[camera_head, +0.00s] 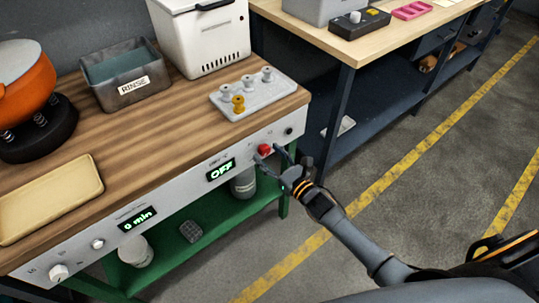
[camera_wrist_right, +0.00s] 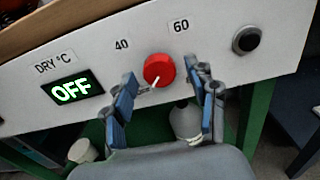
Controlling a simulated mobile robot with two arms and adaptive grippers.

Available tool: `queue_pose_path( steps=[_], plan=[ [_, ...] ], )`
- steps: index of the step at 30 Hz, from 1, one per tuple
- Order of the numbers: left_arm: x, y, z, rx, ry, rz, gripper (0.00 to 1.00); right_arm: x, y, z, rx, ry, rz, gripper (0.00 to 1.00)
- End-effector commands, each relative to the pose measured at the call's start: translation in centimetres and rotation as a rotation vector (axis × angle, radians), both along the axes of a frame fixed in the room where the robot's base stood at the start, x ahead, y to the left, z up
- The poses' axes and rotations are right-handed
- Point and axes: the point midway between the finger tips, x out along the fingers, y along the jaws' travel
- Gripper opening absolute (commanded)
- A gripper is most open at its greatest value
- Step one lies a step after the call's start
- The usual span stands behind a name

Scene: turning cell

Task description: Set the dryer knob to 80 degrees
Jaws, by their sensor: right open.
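The red dryer knob (camera_head: 264,150) is on the white front panel, right of the dryer display (camera_head: 221,170), which reads OFF. In the right wrist view the knob (camera_wrist_right: 159,70) has a white pointer mark aimed down and slightly left. The labels 40 (camera_wrist_right: 121,44) and 60 (camera_wrist_right: 180,26) show above it; no 80 label shows. My right gripper (camera_head: 272,157) is open in front of the panel, one finger on each side of the knob. In the wrist view its fingers (camera_wrist_right: 161,76) are apart, and contact with the knob cannot be told. My left gripper is not in view.
A black round button (camera_wrist_right: 246,40) is right of the knob. A grey plate with several pegs (camera_head: 270,97) stands on the worktop above. A second display (camera_head: 137,219) reads 0 min. A grey bottle (camera_head: 243,184) stands on the green shelf below. Floor at right is clear.

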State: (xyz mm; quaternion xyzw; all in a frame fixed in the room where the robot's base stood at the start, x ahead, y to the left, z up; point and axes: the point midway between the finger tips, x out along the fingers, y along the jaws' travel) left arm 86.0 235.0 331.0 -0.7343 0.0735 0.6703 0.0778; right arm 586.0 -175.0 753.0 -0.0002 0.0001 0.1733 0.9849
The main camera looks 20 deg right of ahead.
Motion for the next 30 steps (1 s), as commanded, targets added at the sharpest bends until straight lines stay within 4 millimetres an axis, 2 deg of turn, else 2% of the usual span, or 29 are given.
queue_pose_path(
  steps=[7, 8, 15, 23, 30],
  plan=[
    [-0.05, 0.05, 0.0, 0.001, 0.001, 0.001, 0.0, 0.07, 0.04, -0.03, 0.0, 0.0, 0.0, 0.58],
    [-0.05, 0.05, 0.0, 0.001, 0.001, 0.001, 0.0, 0.07, 0.04, -0.02, 0.0, 0.0, 0.0, 0.54],
    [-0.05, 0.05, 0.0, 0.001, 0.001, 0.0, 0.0, 0.05, 0.03, -0.02, 0.0, 0.0, 0.0, 0.05],
    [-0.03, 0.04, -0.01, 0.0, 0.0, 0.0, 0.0, 0.04, 0.03, -0.02, 0.018, 0.006, 0.0, 0.03],
    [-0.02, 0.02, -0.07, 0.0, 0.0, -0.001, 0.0, 0.04, 0.03, -0.04, 0.117, 0.043, -0.001, 0.03]
  ],
)
